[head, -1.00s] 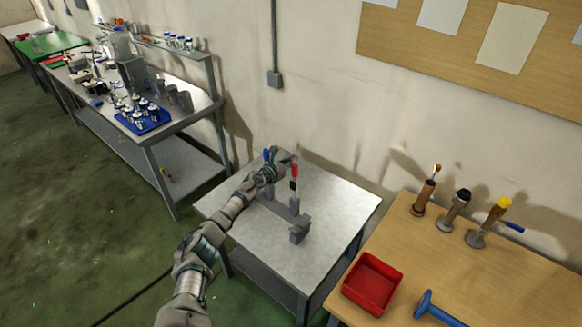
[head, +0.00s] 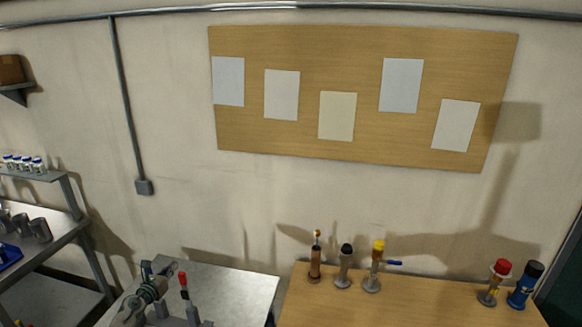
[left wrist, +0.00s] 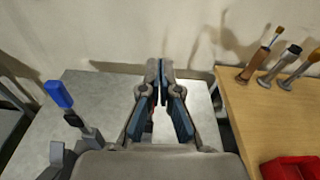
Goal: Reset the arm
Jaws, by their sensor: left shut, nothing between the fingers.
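My left gripper (left wrist: 160,72) is shut and empty in the left wrist view, its fingertips together above the small grey table (left wrist: 95,90). In the head view the left gripper (head: 172,268) is small, at the lower left over the same table (head: 235,285). A holder with a blue-tipped upright (left wrist: 58,95) stands left of the gripper in the wrist view. A red-tipped upright (head: 184,285) stands just right of the gripper in the head view. My right gripper is in neither view.
A wooden table (head: 410,305) on the right bears several upright tools and bottles. A red bin (left wrist: 290,168) shows at the wrist view's lower right. A metal bench (head: 50,240) stands at far left. A pinboard (head: 360,155) hangs on the wall behind.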

